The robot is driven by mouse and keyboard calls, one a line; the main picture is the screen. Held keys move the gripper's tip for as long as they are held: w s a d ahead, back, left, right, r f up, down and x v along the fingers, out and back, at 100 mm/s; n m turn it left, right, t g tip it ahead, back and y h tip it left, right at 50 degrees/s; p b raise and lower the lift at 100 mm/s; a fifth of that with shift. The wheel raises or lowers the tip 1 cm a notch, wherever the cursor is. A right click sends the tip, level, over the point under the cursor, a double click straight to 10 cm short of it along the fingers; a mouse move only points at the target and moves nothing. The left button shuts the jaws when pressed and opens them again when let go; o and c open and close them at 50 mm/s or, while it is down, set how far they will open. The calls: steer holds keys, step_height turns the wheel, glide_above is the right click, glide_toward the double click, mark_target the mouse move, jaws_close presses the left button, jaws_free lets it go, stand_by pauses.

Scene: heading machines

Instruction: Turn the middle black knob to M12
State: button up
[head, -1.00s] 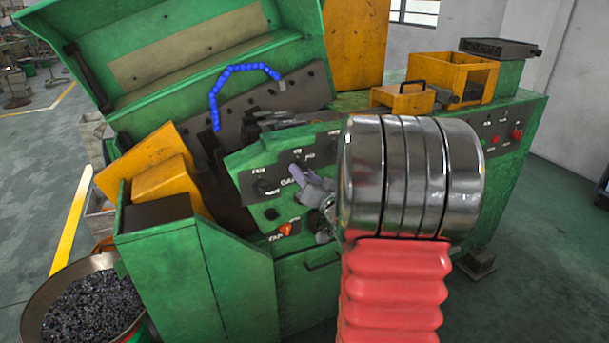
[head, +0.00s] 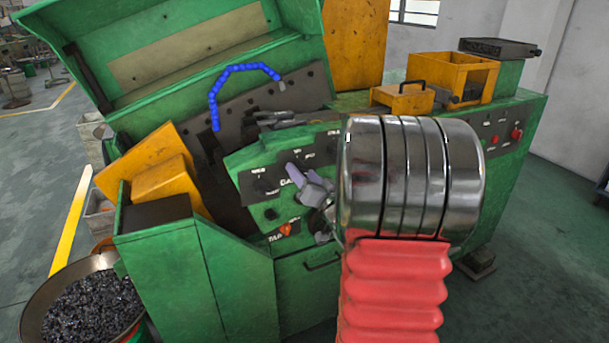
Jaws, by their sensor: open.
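The green machine's sloped control panel (head: 247,178) shows in the middle of the head view. A black knob (head: 264,187) sits at its left side and another dark knob (head: 270,214) lower down. An orange-red knob (head: 286,229) is near the panel's bottom. My gripper (head: 302,169) is at the panel, its two pale purple fingers apart and pointing at the upper middle. The gripper covers the panel's middle, so I cannot make out the middle black knob or what it points to. The labels are too small to read surely.
My arm hides the panel's right side. A raised green lid (head: 190,50) and a blue segmented hose (head: 240,67) stand behind the panel. Yellow boxes (head: 160,170) are to the left. A bin of dark parts (head: 90,305) stands at lower left.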

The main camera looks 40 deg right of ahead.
steer(key=v, duration=1.3)
steer(key=shift+s+a, duration=0.15)
steer(key=shift+s, duration=0.2)
steer(key=w+a+n+g, duration=0.3)
steer(key=a+g, duration=0.3)
steer(key=a, duration=0.5)
steer(key=s+a+n+g+y, duration=0.2)
steer(key=s+a, duration=0.5)
steer(key=a, duration=0.4)
steer(key=s+a+f+n+g+y, duration=0.1)
steer(key=s+a+n+g+y, duration=0.2)
steer(key=s+a, duration=0.4)
steer(key=a+n, duration=0.1)
steer(key=a, duration=0.2)
steer(key=shift+a+g, duration=0.4)
steer(key=shift+f, duration=0.1)
steer(key=shift+c, duration=0.3)
